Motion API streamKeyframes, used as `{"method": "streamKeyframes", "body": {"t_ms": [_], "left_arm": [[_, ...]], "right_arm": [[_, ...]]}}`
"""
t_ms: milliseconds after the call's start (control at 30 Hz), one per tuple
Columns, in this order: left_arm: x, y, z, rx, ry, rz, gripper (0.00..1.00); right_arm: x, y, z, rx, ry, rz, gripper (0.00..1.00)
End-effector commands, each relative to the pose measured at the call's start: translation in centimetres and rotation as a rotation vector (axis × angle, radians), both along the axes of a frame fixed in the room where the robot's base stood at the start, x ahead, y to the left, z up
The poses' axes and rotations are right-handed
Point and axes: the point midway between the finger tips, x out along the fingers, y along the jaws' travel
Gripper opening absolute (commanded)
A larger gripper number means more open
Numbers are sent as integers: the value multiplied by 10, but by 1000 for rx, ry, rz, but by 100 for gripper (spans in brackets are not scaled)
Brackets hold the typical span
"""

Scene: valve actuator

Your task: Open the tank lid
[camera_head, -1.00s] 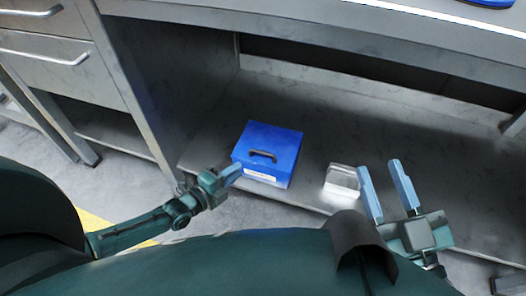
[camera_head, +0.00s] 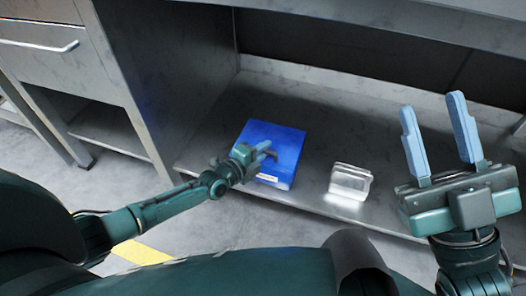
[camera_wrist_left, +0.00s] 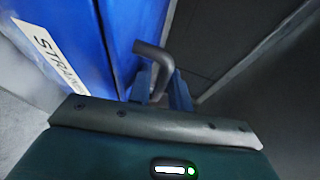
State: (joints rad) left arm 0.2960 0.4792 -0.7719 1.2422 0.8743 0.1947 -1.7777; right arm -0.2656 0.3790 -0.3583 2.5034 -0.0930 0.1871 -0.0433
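The blue box (camera_head: 288,135) with a dark handle (camera_head: 268,154) on top stands on the low shelf, and its lid looks shut. My left gripper (camera_head: 262,149) is at this handle. In the left wrist view the bent grey handle (camera_wrist_left: 155,58) passes between the fingers of my left gripper (camera_wrist_left: 160,88). I cannot tell whether the fingers press on it. A white label with the letters "STRA" (camera_wrist_left: 48,50) shows on the blue box there (camera_wrist_left: 82,35). My right gripper (camera_head: 438,132) is open and empty, in front of the shelf at the right.
A clear, pale box (camera_head: 350,183) stands on the shelf right of the blue box. The shelf (camera_head: 225,160) is bare around both. A drawer cabinet (camera_head: 45,50) stands at the left, and the bench top's edge (camera_head: 400,22) runs above the shelf.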

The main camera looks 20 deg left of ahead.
Motion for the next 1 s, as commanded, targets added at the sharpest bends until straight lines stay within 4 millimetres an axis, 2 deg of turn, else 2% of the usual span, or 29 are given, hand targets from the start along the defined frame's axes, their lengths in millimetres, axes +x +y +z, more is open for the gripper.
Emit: {"method": "streamKeyframes", "body": {"t_ms": [67, 333, 767, 933, 1000], "left_arm": [[0, 0, 0, 0, 0, 0, 20], [0, 0, 0, 0, -1, 0, 0], [0, 0, 1, -1, 0, 0, 0], [0, -1, 6, -1, 18, 1, 0], [0, -1, 11, 1, 37, 1, 0]], "right_arm": [[0, 0, 0, 0, 0, 0, 36], [0, 0, 0, 0, 1, 0, 36], [0, 0, 1, 0, 3, 1, 36], [2, 0, 5, 3, 27, 2, 36], [4, 1, -11, 16, 127, -1, 36]]}}
